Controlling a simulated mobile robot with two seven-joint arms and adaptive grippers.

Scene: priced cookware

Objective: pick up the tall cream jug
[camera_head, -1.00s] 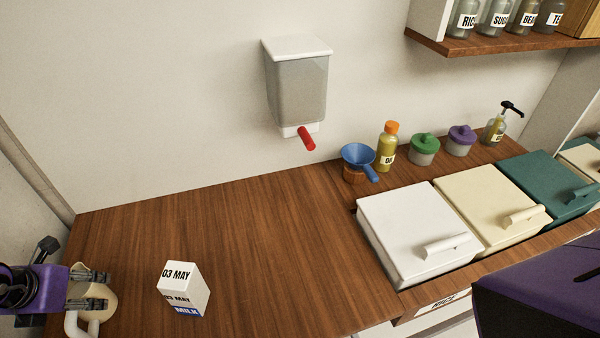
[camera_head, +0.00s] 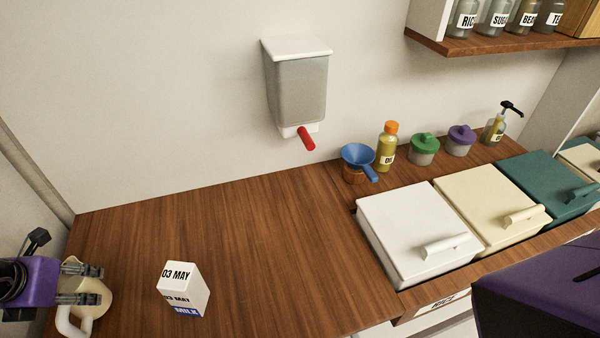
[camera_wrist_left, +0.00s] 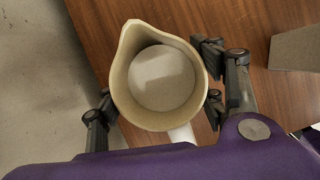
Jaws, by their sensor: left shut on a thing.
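The tall cream jug (camera_head: 95,302) is at the lower left of the head view, upright, with its pale handle toward the front. My left gripper (camera_head: 88,284) is shut on it, with its dark fingers against the jug's body. In the left wrist view I look down into the open, empty jug (camera_wrist_left: 165,78), with its spout at the upper left and a finger on each side. Whether its base is clear of the counter I cannot tell. My right gripper is not in view.
A milk carton (camera_head: 184,290) stands on the wooden counter (camera_head: 250,250) just right of the jug. The counter's middle is clear. A wall dispenser (camera_head: 297,90) hangs above. A blue funnel (camera_head: 358,155) and lidded bins (camera_head: 418,232) are on the right.

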